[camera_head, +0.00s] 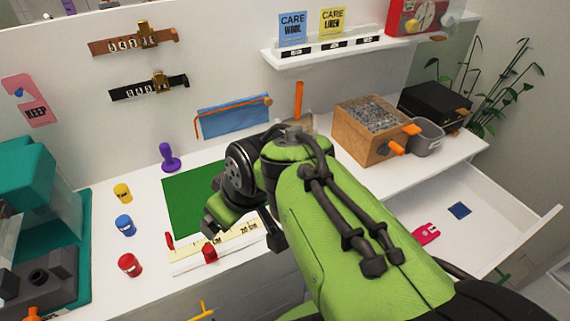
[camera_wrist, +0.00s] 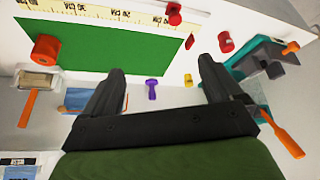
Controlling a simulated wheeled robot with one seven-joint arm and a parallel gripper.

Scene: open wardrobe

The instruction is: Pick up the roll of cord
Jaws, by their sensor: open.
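A red-orange cylinder (camera_wrist: 46,48) with a dark centre hole lies by the green mat's end at the left of the wrist view. It may be the roll of cord, but I cannot be sure. My arm hides that spot in the head view. Small red (camera_head: 130,265), blue (camera_head: 125,225) and yellow (camera_head: 123,193) spools stand left of the mat. My gripper (camera_wrist: 162,68) is open and empty, its two dark fingers wide apart. It is above the desk, with the green mat (camera_head: 185,195) and a purple stamp-like piece (camera_wrist: 152,88) between or beyond the fingers.
A yellow ruler (camera_head: 240,243) with red sliders lies along the desk front. A teal machine (camera_head: 30,180) stands left; a wooden box (camera_head: 370,130) and grey cup (camera_head: 427,135) stand right. An open drawer (camera_head: 470,210) projects at right. A wall shelf (camera_head: 340,48) hangs above.

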